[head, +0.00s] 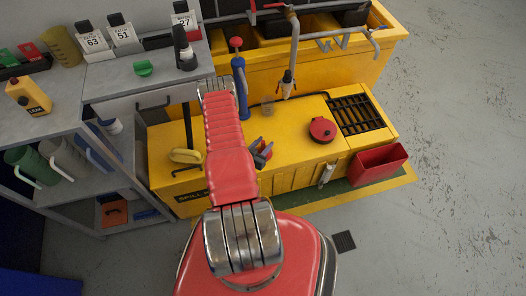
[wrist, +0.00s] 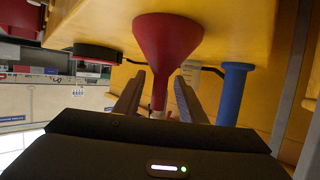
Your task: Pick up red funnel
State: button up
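The red funnel (wrist: 168,42) shows in the wrist view, its wide cone toward the top of the picture and its narrow spout running down. My gripper (wrist: 160,76) is open, one finger on each side of the spout, with visible gaps between fingers and spout. It does not hold the funnel. How deep the spout sits between the fingers is hard to tell. In the head view I cannot make out the funnel or my gripper clearly; my red arm covers part of the yellow cabinet top there.
The yellow cabinet (head: 289,122) bears a red round lidded object (head: 322,129), a blue pump (head: 241,90) and a yellow ring-like item (head: 186,156). A blue cylinder (wrist: 233,92) stands right of the funnel. A red bin (head: 378,165) is at right; grey shelves (head: 150,75) are at left.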

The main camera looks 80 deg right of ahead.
jog(key=shift+x, duration=1.5)
jog(key=shift+c, duration=0.2)
grip_shut()
